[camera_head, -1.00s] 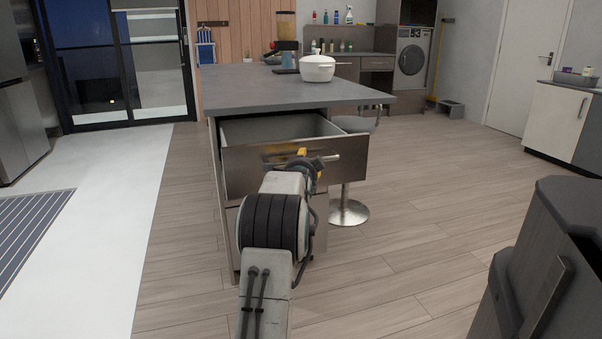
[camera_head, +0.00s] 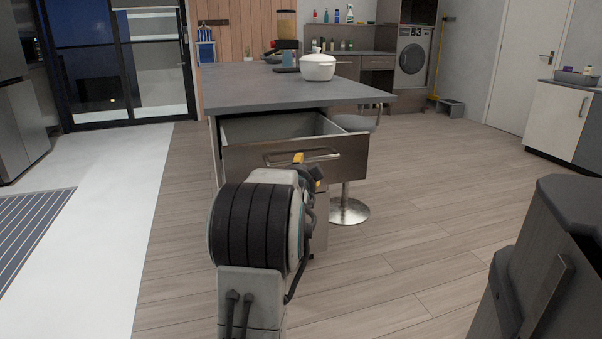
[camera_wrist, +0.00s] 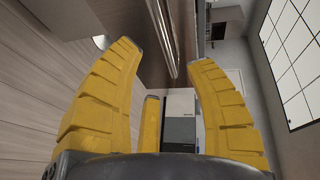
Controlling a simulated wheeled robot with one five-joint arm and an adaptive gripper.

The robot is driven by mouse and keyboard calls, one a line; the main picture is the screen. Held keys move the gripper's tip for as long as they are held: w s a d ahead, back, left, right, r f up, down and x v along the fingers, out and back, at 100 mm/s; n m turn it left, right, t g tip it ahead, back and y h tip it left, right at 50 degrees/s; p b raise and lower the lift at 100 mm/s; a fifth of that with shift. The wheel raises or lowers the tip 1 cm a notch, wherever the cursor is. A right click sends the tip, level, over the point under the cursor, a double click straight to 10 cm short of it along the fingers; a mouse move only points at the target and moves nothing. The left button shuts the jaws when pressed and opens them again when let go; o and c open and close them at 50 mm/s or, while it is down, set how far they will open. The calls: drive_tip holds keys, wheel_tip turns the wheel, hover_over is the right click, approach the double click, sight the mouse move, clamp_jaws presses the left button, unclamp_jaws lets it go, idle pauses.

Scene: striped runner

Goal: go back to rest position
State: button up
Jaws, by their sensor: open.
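My gripper (camera_wrist: 165,75) shows in the wrist view with its yellow fingers spread apart and nothing between them. In the head view my arm is in front of the island, and only a bit of yellow of my gripper (camera_head: 298,158) shows past it. The island's top drawer (camera_head: 345,165) is pulled open, and its inside looks empty where I can see it. The drawer's bar handle (camera_head: 325,156) is partly behind my arm. In the wrist view the handle (camera_wrist: 168,40) runs beyond the fingers, apart from them.
The island countertop (camera_head: 260,88) bears a white lidded pot (camera_head: 317,68). A stool (camera_head: 349,210) stands at the island's right side. A dark grey bin-like object (camera_head: 545,265) is close at lower right. The wooden floor (camera_head: 440,220) between them is clear.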

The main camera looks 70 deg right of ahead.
idle(0.7)
drive_tip(key=w+a+r+n+t+y+p, duration=0.25)
drive_tip(key=w+a+r+n+p, duration=0.25)
drive_tip(key=w+a+p, duration=0.45)
drive_tip(key=w+a+r+n+t+y+p, duration=0.1)
drive_tip(key=w+a+r+n+y+p, duration=0.45)
drive_tip(key=a, duration=0.65)
drive_tip(key=w+a+r+n+y+p, duration=0.2)
drive_tip(key=a+r+n+p, duration=0.15)
drive_tip(key=a, duration=0.55)
drive_tip(key=w+a+r+n+y+p, duration=0.15)
drive_tip(key=a+n+p, duration=0.3)
drive_tip(key=a, duration=0.55)
drive_tip(key=s+a+r+n+g+y+p, duration=0.2)
drive_tip(key=s+a+n+p, duration=0.4)
drive_tip(key=a, duration=0.3)
drive_tip(key=s+a+r+n+g+y+p, duration=0.2)
drive_tip(key=s+a+r+n+p, duration=0.2)
drive_tip(key=s+a+n+p, duration=0.2)
drive_tip(key=s+a+n, duration=0.2)
drive_tip(key=s+a, duration=0.1)
drive_tip(key=a, duration=0.1)
drive_tip(key=shift+s+a+r, duration=0.2)
drive_tip(key=shift+r, duration=0.1)
